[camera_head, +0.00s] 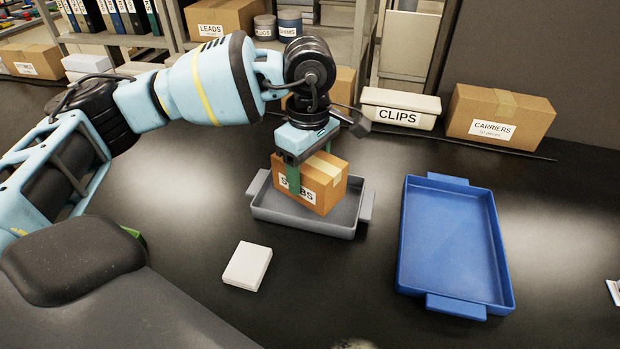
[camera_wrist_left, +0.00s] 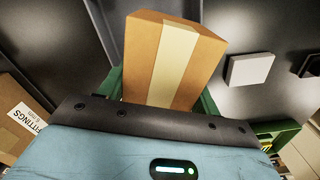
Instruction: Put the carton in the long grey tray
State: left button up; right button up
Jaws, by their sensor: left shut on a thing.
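The brown carton (camera_head: 325,180), with tan tape and a partly covered white label, is upright in the head view. My left gripper (camera_head: 308,178) comes down from above with green fingers on two sides of it, shut on it. The wrist view shows the carton (camera_wrist_left: 173,62) between the green fingers. The grey tray (camera_head: 306,226), with a tab handle at each end, is directly under and around the carton's lower part in the head view. I cannot tell whether the carton touches the tray floor. My right gripper is not in view.
A blue tray (camera_head: 450,240) lies empty to the right. A small white box (camera_head: 247,265) is in front of the grey tray. Behind stand a CLIPS bin (camera_head: 399,110) and a CARRIERS box (camera_head: 500,116). The dark bench between the trays is clear.

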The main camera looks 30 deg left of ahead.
pick_arm(q)
jog(key=shift+w, duration=0.25)
jog(key=shift+w+a+f, duration=0.1)
jog(key=shift+w+f, duration=0.05)
jog(key=shift+f, duration=1.8)
jog(key=o, duration=1.4)
notch_tip(320, 180, up, 12)
jog(key=shift+r, duration=0.15)
